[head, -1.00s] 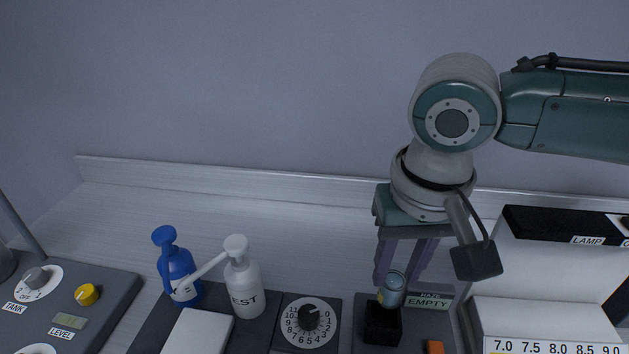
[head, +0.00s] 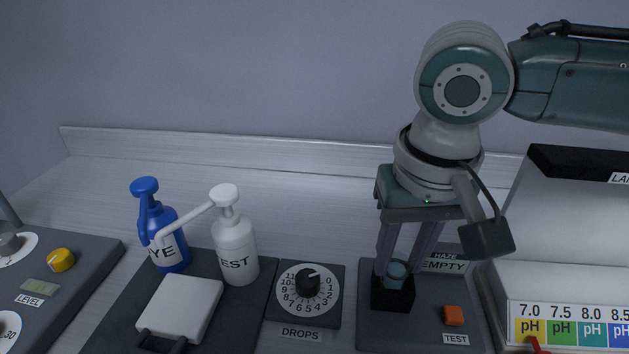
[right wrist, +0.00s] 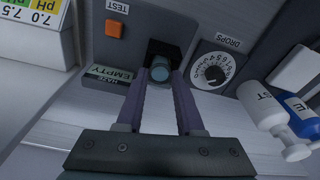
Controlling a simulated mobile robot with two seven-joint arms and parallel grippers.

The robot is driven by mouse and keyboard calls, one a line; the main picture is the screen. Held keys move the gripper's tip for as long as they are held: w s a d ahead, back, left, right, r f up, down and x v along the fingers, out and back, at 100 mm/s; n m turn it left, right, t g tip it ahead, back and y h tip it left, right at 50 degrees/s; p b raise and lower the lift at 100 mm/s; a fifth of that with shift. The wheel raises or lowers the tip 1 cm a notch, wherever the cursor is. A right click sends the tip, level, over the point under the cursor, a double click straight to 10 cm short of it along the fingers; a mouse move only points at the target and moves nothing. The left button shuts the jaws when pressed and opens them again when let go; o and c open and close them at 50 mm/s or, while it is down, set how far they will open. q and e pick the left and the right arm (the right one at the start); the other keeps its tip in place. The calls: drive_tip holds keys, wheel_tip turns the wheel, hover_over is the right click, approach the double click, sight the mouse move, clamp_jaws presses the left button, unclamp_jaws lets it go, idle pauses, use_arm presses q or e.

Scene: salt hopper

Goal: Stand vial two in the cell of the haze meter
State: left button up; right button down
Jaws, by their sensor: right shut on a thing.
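The vial (head: 397,272) is a small clear bluish cylinder; any number on it is not readable. It stands about upright with its lower part inside the black cell (head: 392,296) of the haze meter (head: 425,320). My right gripper (head: 402,268) is shut on the vial from behind, its purple fingers on both sides. The right wrist view shows the vial (right wrist: 160,72) between the fingertips at the cell (right wrist: 164,50). Whether the vial touches the cell's floor is hidden. The meter's display (head: 443,266) reads EMPTY. My left gripper is not in view.
An orange TEST button (head: 453,315) sits right of the cell. The DROPS dial (head: 307,285) is to the left, then the white TEST bottle (head: 234,250) and blue DYE bottle (head: 162,230). A pH colour chart (head: 570,325) and lamp box stand at the right.

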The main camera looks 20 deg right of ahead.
drive_tip(key=shift+f, duration=0.6)
idle(0.3)
drive_tip(key=shift+d+f, duration=0.1)
drive_tip(key=shift+f, duration=0.1)
